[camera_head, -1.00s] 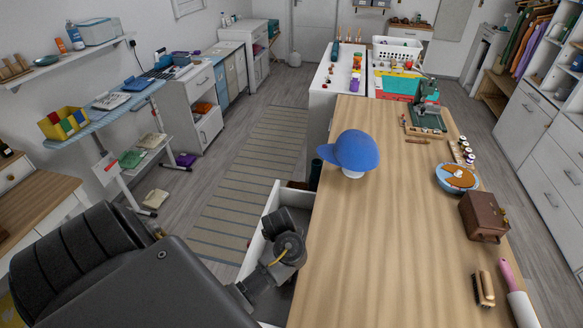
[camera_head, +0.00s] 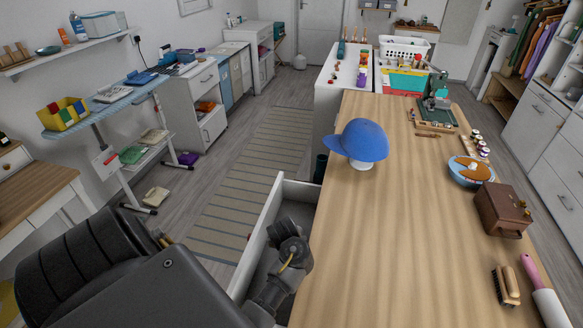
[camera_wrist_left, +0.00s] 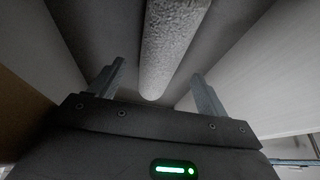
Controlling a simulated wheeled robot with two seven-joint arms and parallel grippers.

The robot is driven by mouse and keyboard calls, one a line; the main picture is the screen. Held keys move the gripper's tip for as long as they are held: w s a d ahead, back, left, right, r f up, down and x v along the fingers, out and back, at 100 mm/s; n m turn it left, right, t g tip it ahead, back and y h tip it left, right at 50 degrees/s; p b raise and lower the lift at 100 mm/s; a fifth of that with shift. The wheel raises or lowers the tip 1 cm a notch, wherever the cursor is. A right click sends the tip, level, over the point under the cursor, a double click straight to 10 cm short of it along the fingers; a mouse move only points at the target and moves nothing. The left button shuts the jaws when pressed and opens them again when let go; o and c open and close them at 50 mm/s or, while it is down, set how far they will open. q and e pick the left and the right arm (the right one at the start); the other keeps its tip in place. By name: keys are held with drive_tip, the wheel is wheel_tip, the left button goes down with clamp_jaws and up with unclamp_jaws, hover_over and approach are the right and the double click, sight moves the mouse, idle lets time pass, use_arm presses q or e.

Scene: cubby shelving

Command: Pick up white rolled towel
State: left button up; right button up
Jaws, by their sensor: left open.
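The white rolled towel (camera_wrist_left: 170,45) is a pale, rough-textured roll in the left wrist view. It lies lengthwise inside the open drawer, its near rounded end between my fingers. My left gripper (camera_wrist_left: 156,74) is open, with one finger on each side of the towel and a visible gap to each. In the head view my left wrist reaches down into the white drawer (camera_head: 262,222) at the left side of the wooden-topped counter. My arm and the drawer wall hide the towel and fingertips there. My right gripper is not in view.
The drawer walls stand close on both sides of my left gripper. On the counter (camera_head: 395,230) are a blue cap (camera_head: 362,140), a brown box (camera_head: 502,208), a brush (camera_head: 506,286) and a rolling pin (camera_head: 545,295). A striped rug (camera_head: 255,165) lies on the floor.

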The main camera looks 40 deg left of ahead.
use_arm(q)
drive_tip(key=b+x, duration=0.2)
drive_tip(key=x, duration=0.2)
drive_tip(key=shift+f, duration=0.3)
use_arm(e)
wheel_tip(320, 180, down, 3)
use_arm(q)
drive_tip(key=shift+c, duration=0.4)
drive_tip(key=c, duration=1)
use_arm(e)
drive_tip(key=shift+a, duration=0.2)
use_arm(q)
drive_tip(key=shift+r, duration=0.1)
drive_tip(key=shift+c, duration=0.2)
